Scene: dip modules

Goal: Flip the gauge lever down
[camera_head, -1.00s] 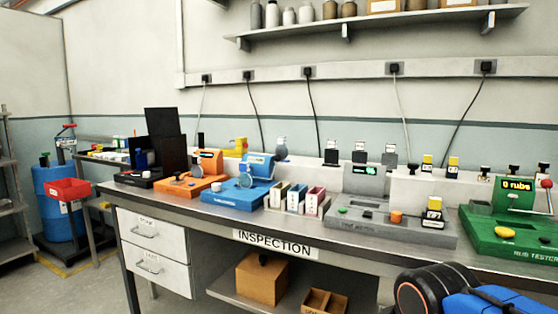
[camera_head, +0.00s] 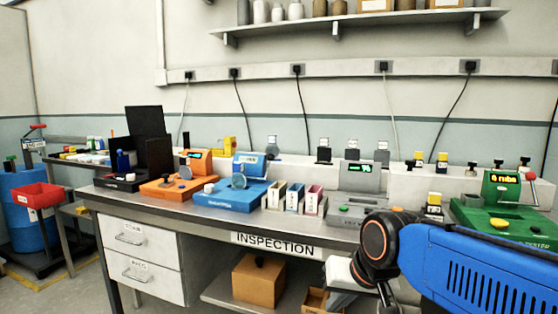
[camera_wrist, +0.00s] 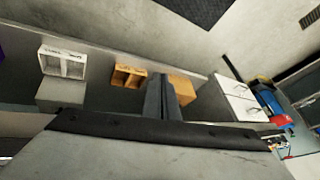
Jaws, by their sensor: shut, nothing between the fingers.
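On the bench (camera_head: 150,200) stand an orange module (camera_head: 165,190) and a blue module (camera_head: 228,198), each with an upright housing and a round clear disc. The blue one has a white knob (camera_head: 209,188) at its left front. A grey module (camera_head: 360,180) with a lit display stands further right, partly hidden by my arm. I cannot tell for certain which of these is the gauge, nor make out its lever's position. My gripper's fingers (camera_wrist: 161,82) are together and empty in the wrist view, over the area in front of the bench's lower shelf.
A black module (camera_head: 122,180) stands at the bench's left, and a green tester (camera_head: 500,222) at its right. Drawers (camera_head: 143,235) and a brown box (camera_head: 258,280) are below.

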